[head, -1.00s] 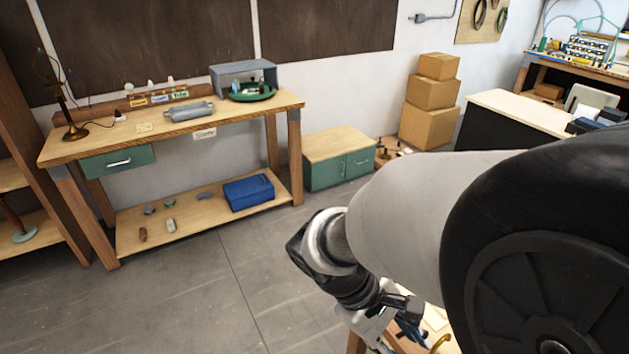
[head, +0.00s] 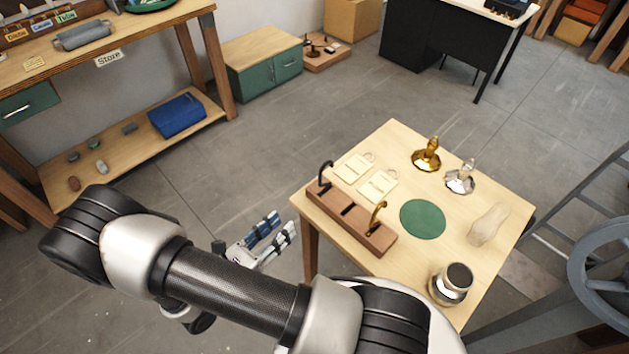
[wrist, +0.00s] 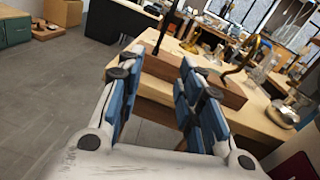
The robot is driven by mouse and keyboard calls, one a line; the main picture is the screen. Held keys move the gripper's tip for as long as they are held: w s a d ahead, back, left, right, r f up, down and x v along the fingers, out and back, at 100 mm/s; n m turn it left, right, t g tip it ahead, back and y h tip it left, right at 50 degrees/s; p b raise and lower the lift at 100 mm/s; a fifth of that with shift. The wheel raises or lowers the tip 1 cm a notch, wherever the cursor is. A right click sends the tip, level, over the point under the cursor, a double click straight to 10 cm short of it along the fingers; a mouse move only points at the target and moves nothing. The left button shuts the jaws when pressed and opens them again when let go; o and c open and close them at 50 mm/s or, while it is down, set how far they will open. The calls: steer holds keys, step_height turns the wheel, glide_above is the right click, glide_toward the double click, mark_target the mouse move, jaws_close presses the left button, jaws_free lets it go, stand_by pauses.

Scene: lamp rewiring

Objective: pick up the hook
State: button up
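A wooden rack (head: 345,222) on the light wooden table holds a black hook (head: 325,175) at its left end and a brass hook (head: 377,218) at its right end. Both hooks stand upright. In the wrist view, the black hook (wrist: 168,28) shows beyond and between the fingers, and the brass hook (wrist: 243,60) is to the right. My gripper (head: 278,230) is open and empty, left of the table and apart from the rack. Its blue-padded fingers also show in the wrist view (wrist: 160,62).
The table (head: 395,133) also bears two tags (head: 378,186), a green disc (head: 422,219), a gold stand (head: 426,157), a silver stand (head: 461,180), a pale object (head: 489,225) and a metal cup (head: 450,283). A ladder (head: 590,200) stands at the right.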

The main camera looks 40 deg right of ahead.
steer(key=b, duration=0.2)
glide_toward(324, 184)
steer(key=d, duration=0.1)
steer(key=w+d, duration=0.1)
steer(key=d, duration=0.1)
steer(key=d+f, duration=0.1)
steer(key=shift+w+d, duration=0.15)
steer(key=shift+d, duration=0.2)
steer(key=d, duration=0.3)
steer(key=d+b, duration=0.1)
steer(key=d, duration=0.1)
steer(key=shift+w+r, duration=0.2)
steer(key=shift+w, duration=0.15)
steer(key=shift+c, duration=0.5)
jaws_close()
